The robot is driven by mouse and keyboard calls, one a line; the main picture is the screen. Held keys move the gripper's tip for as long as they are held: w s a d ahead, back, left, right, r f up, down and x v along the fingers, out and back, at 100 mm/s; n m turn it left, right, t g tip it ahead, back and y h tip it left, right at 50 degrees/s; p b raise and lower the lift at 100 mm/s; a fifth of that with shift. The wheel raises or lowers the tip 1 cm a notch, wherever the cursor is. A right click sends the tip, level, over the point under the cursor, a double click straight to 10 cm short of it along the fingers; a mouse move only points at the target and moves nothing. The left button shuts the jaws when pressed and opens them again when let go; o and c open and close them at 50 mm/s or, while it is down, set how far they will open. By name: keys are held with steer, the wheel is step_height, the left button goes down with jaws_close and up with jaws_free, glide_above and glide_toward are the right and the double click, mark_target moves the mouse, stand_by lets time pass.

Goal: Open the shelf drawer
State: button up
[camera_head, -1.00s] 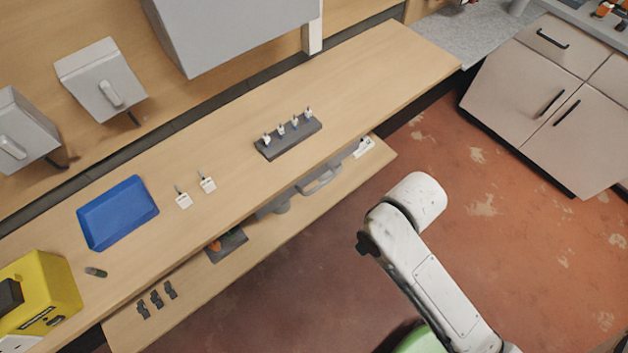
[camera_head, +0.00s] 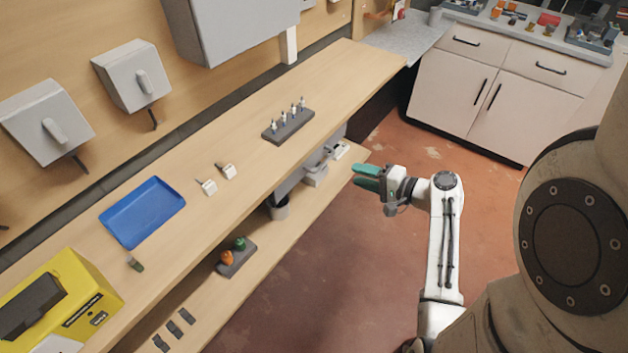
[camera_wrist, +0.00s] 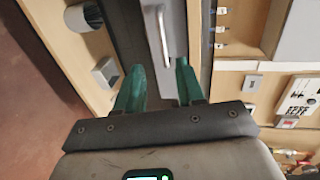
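The grey shelf drawer (camera_head: 292,186) hangs under the front edge of the wooden workbench and is partly hidden by the bench top in the head view. In the wrist view, the drawer front (camera_wrist: 135,40) fills the upper middle, with its pale bar handle (camera_wrist: 158,35) just beyond my fingertips. My gripper (camera_head: 367,177) has green fingers and stands over the floor to the right of the drawer, apart from it. In the wrist view, my gripper (camera_wrist: 160,75) is open, with nothing between the fingers. The drawer looks shut.
The workbench (camera_head: 330,85) carries a blue tray (camera_head: 142,212), a dark rack (camera_head: 288,127) and a yellow machine (camera_head: 60,300). The lower shelf (camera_head: 300,225) holds a cup (camera_head: 277,209) and small parts. Reddish floor (camera_head: 390,150) is free between bench and cabinets (camera_head: 490,95).

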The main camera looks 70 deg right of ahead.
steer(key=p+x, duration=0.1)
steer(key=x, duration=0.9)
steer(key=shift+w+d+r, duration=0.15)
steer(key=shift+w+d, duration=0.1)
steer(key=shift+d, duration=0.05)
jaws_close()
stand_by(0.4)
